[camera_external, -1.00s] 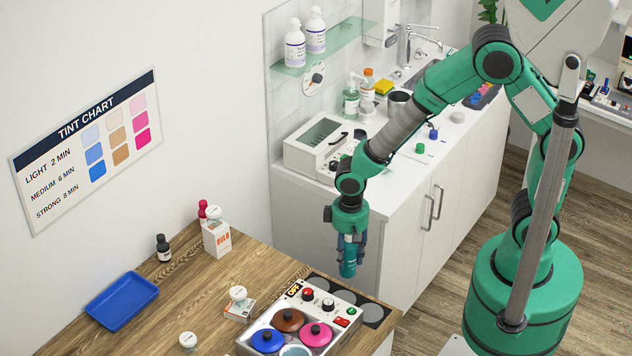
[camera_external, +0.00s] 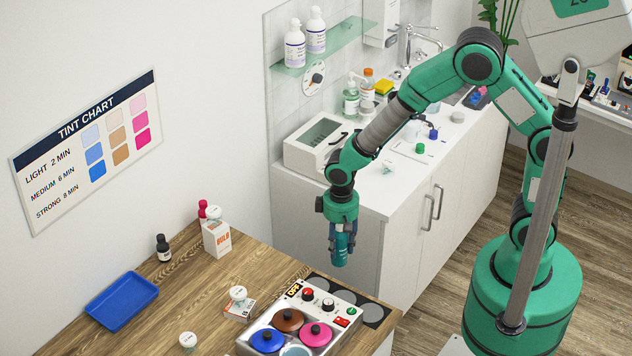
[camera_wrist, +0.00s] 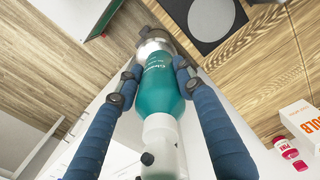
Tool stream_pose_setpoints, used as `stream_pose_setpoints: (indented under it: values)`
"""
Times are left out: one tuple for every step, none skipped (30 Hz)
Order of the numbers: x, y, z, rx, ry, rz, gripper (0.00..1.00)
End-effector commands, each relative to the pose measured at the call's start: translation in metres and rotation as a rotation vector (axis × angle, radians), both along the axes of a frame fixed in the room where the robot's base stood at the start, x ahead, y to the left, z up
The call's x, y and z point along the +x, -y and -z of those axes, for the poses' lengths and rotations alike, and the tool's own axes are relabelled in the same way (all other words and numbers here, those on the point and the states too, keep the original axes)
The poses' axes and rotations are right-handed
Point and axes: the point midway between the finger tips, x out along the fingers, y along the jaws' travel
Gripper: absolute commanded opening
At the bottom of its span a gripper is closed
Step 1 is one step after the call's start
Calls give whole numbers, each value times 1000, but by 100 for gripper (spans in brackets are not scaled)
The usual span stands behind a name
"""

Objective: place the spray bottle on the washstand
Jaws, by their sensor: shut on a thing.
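My gripper (camera_external: 342,236) is shut on a teal spray bottle (camera_external: 340,259). The bottle hangs below the fingers, in the air in front of the washstand's near left end. In the wrist view the blue padded fingers (camera_wrist: 155,80) lie on both sides of the teal bottle (camera_wrist: 158,97); its pale head points toward the camera. The washstand (camera_external: 403,183) is the white cabinet with a counter and sink along the back wall. My forearm hides part of its top.
The counter carries a white box-like device (camera_external: 314,146), a green pump bottle (camera_external: 351,100) and small coloured caps, with bare patches at its front. A glass shelf (camera_external: 345,44) hangs above. The wooden table (camera_external: 190,290) in front holds a pot warmer (camera_external: 335,297) and a blue tray (camera_external: 122,299).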

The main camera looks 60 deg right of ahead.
Motion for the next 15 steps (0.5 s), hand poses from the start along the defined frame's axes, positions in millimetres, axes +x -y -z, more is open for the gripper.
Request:
stream_pose_setpoints:
  values:
    - [11,12,8,-1,-1,5,5]
    - [18,19,12,0,-1,3,5]
    - [26,28,17,-1,-1,1,5]
    - [32,35,21,0,-1,0,5]
    - [38,42,24,0,-1,-2,5]
    - [46,52,29,0,-1,-4,5]
    - [51,59,33,0,-1,-6,5]
    - [57,67,37,0,-1,-7,5]
    - [64,77,42,0,-2,-9,5]
    - [69,85,46,0,-2,-12,5]
    - [74,93,50,0,-2,-12,5]
    - [80,103,55,0,-2,-16,5]
    - [84,111,58,0,-2,-16,5]
    - [88,118,62,0,-2,-19,5]
    - [94,127,66,0,-2,-20,5]
